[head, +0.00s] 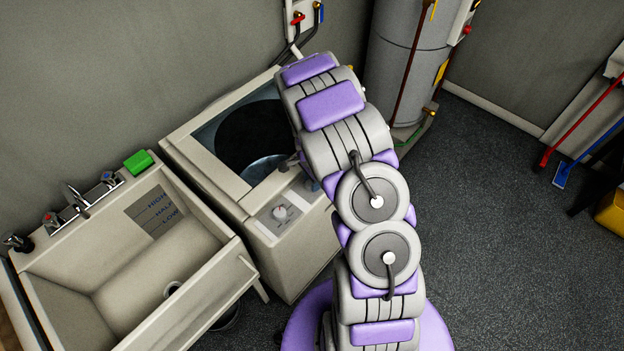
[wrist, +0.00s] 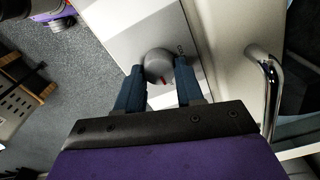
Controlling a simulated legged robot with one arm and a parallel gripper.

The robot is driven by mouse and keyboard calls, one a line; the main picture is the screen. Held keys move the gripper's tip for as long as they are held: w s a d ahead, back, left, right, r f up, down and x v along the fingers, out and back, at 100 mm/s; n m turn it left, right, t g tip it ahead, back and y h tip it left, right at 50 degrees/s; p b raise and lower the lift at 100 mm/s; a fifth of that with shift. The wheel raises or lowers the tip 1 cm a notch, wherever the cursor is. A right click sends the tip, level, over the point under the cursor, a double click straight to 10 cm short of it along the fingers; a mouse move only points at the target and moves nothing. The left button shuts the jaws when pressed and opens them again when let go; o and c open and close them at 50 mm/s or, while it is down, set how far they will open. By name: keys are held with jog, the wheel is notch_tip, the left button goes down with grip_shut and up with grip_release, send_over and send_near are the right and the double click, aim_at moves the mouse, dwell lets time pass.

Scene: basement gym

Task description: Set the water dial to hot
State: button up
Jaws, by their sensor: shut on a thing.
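The washing machine (head: 200,165) stands beside the sink in the head view, its top opening showing a dark drum. In the wrist view a round grey dial (wrist: 158,66) with a red pointer mark sits on a pale panel (wrist: 135,30). My gripper (wrist: 159,78) has its blue fingers on either side of this dial and is shut on it. The red mark faces the gripper's side of the dial.
The sink (head: 110,265) with its taps and a green block (head: 139,161) is to the left. A grey tank (head: 410,60) stands behind my arm. Open dark floor (head: 480,220) lies to the right.

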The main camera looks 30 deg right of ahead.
jog(key=o, duration=1)
jog(key=shift+o, duration=0.2)
jog(key=shift+r, duration=0.1)
notch_tip(320, 180, up, 17)
jog(key=shift+a+r, duration=0.1)
